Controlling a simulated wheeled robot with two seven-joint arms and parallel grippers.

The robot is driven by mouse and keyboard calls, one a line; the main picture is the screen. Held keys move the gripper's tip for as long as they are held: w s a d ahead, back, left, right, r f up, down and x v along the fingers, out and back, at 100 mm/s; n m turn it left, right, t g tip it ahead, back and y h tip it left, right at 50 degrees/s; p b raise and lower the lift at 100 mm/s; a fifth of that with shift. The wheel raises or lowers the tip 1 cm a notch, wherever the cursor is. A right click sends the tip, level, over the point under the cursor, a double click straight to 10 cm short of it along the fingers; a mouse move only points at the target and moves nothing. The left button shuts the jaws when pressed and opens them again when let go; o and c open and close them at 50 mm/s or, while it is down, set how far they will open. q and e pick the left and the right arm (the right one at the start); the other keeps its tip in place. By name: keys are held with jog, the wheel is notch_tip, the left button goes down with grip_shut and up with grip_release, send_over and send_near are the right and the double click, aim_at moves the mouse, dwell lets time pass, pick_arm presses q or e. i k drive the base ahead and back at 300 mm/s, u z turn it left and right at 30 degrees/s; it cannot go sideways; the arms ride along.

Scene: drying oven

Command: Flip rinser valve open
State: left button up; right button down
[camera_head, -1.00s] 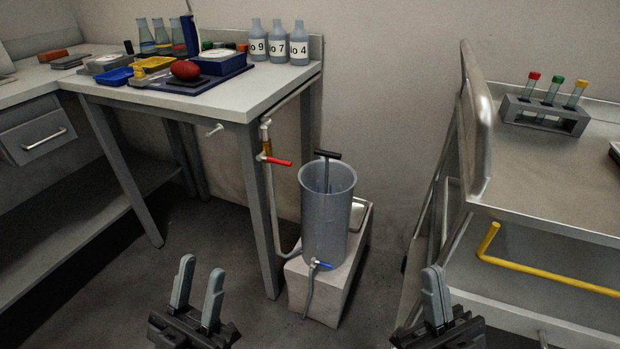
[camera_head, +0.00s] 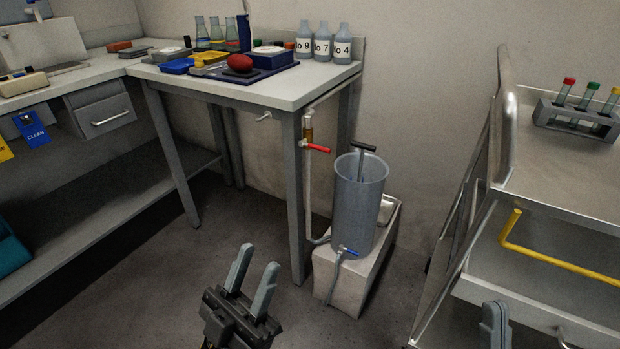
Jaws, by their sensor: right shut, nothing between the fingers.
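The rinser is a grey, open-topped cylinder (camera_head: 358,215) with a black T-shaped handle (camera_head: 364,147) at its top. It stands upright on a pale block. A small valve with a blue lever (camera_head: 347,251) sits low on its front, with a grey hose below. A brass valve with a red lever (camera_head: 318,148) sits on the pipe by the table leg; its lever points right. My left gripper (camera_head: 254,269) is open and empty, in front of and left of the block, touching neither valve. My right gripper (camera_head: 495,321) is shut at the bottom edge, partly cut off, before the trolley.
The pale block (camera_head: 333,281) stands on the floor beside the table leg (camera_head: 292,200). The bench (camera_head: 250,92) holds bottles and flasks. Floor left of the block is clear.

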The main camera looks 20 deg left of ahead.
aim_at(304, 142)
jog(key=k, duration=0.65)
jog(key=u, duration=1.35)
jog(key=i, duration=0.5)
jog(key=z, duration=0.05)
